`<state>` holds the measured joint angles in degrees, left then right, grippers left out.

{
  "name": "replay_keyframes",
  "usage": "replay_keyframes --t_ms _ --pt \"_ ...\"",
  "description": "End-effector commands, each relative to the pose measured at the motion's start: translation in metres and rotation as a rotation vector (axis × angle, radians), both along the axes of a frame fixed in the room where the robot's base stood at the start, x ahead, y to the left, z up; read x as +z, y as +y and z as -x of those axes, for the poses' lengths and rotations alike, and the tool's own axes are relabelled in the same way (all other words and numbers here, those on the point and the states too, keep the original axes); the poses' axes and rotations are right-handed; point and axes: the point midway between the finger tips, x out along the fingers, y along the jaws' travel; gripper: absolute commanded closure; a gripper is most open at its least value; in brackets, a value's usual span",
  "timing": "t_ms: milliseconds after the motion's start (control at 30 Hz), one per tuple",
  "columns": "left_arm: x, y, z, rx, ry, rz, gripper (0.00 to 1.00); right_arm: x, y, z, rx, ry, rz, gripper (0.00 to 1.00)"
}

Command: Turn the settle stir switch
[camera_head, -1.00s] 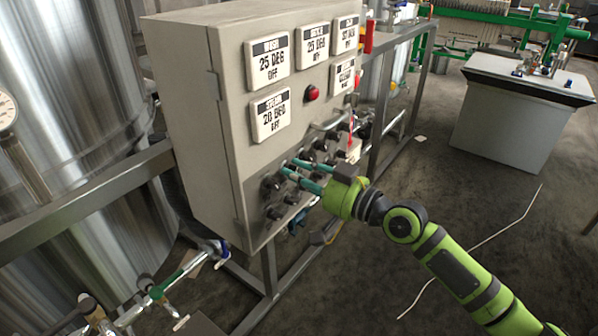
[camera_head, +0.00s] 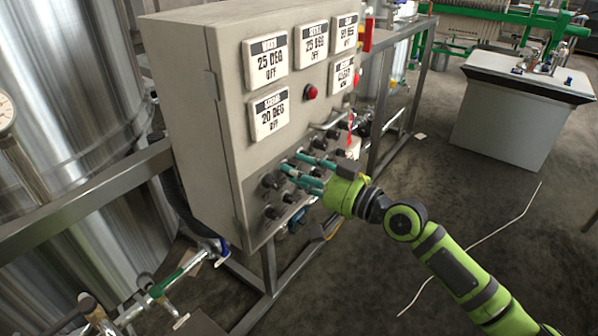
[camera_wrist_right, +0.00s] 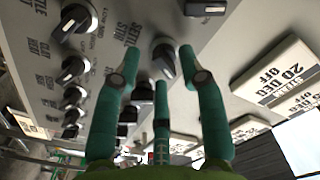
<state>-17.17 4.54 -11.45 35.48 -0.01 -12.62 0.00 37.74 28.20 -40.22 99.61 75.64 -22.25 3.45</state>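The grey control panel (camera_head: 195,110) carries several black knobs low on its front. In the right wrist view, a black knob (camera_wrist_right: 165,57) with a pale pointer sits beside the printed words "SETTLE STIR", which appear to belong to it. My right gripper (camera_wrist_right: 158,52) has its teal fingers spread at the panel, a fingertip on either side of this knob. The right fingertip is very close to it; I cannot tell if they touch. In the head view my right gripper (camera_head: 291,163) reaches the knob rows from the right and hides some knobs. My left gripper is not in view.
Several display plates (camera_head: 266,62) and a red button (camera_head: 311,92) sit above the knobs. More knobs (camera_wrist_right: 74,68) lie close by. A metal frame (camera_head: 270,270) carries the panel, and a steel tank (camera_head: 70,90) stands at left. The floor at right is mostly clear.

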Motion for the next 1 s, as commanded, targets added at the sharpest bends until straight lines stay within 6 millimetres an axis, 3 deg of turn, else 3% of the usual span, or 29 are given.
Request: replay_keyframes --t_ms 333,700,1000 --pt "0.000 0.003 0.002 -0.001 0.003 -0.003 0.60 -0.002 -0.007 0.007 0.004 0.003 0.002 0.59" --pt "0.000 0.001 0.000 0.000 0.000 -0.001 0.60 -0.003 -0.069 0.051 0.001 0.005 0.004 0.59" --pt "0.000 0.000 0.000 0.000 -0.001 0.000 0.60 -0.001 -0.095 0.070 0.002 0.002 0.000 0.59"
